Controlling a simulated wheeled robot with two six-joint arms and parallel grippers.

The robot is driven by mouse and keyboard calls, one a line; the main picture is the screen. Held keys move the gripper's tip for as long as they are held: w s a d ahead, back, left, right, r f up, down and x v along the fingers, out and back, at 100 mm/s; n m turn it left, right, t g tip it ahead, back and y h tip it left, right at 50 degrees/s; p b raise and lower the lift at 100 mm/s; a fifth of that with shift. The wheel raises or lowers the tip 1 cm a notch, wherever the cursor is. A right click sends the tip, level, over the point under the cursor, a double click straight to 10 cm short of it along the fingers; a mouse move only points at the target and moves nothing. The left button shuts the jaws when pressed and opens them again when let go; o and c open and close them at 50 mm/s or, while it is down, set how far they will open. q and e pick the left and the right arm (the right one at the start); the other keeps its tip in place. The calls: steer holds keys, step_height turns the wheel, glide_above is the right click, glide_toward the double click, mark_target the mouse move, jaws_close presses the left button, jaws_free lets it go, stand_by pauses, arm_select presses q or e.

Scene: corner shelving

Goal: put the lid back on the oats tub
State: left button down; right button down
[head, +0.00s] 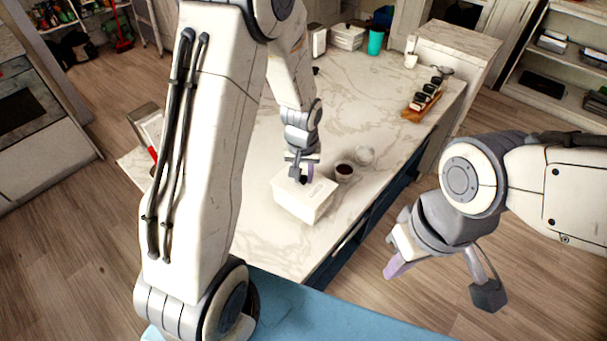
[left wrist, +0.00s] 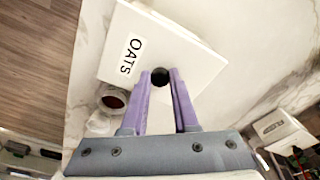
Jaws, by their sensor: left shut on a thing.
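The white square lid, labelled OATS, (left wrist: 128,40) has a round black knob (left wrist: 160,77) and fills much of the left wrist view. My left gripper (head: 302,172) is shut on this knob, with a purple finger on each side. In the head view the lid (head: 320,187) is over the white oats tub (head: 300,210) near the counter's front edge. I cannot tell whether it sits flush all round. The tub's inside is hidden. My right gripper (head: 441,282) is open and empty, in front of the counter at the right.
A small jar with dark red contents (head: 344,172) stands right beside the tub, with a clear glass dish (head: 364,155) behind it. A wooden tray of dark-topped jars (head: 422,103) and a teal cup (head: 375,43) are farther back. The middle of the marble counter (head: 365,125) is clear.

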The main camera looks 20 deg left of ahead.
stand_by(0.4)
arm_select(q)
steer(key=shift+c, duration=0.6)
jaws_free()
steer(key=shift+r, duration=0.15)
steer(key=shift+r+p, duration=3)
steer(key=shift+r, duration=0.35)
jaws_close()
steer(key=shift+f, duration=0.25)
